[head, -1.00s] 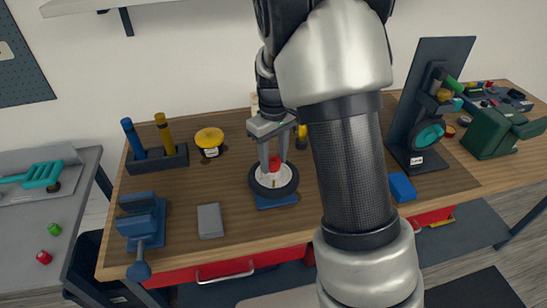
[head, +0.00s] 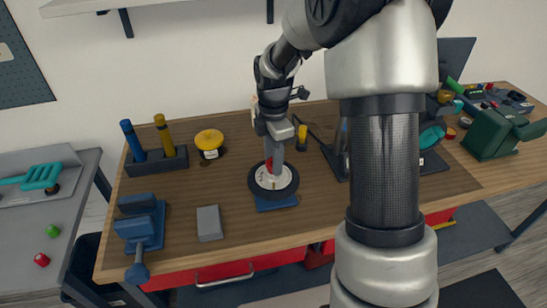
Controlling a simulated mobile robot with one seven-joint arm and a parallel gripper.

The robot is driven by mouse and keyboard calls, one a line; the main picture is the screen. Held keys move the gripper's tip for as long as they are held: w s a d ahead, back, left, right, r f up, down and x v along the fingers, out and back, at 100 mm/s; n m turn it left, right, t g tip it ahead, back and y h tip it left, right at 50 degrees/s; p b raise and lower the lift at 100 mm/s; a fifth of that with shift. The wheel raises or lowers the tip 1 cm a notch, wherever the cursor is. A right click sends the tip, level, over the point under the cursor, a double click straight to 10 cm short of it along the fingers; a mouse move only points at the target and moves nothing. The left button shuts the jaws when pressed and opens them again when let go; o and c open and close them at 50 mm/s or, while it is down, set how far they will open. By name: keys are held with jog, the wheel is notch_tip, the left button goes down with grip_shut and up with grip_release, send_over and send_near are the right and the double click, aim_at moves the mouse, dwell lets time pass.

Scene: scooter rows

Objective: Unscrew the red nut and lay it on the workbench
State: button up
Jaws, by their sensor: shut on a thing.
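The red nut (head: 269,164) shows at the middle of a small wheel (head: 262,190) with a dark tyre and a pale hub. The wheel sits on a blue base on the wooden workbench (head: 225,230). My gripper (head: 275,168) points down over the hub and is shut on the red nut, its finger hiding part of it. I cannot tell whether the nut is still on its thread.
A blue vise (head: 141,222) and a grey block (head: 209,222) are at the front left. A holder with blue and yellow handles (head: 157,160) and a yellow round container (head: 209,141) stand behind. A green machine (head: 492,135) is at right. Bare wood lies left of the wheel.

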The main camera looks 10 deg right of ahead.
jog(key=n+p, duration=0.2)
jog(key=n, duration=0.3)
jog(key=shift+r+n, duration=0.1)
jog(key=shift+n, duration=0.3)
jog(key=shift+n+p, duration=0.4)
jog(key=shift+n, duration=0.2)
jog(key=o, duration=1.1)
notch_tip(320, 180, up, 17)
jog(key=shift+p, duration=0.35)
jog(key=shift+r, duration=0.1)
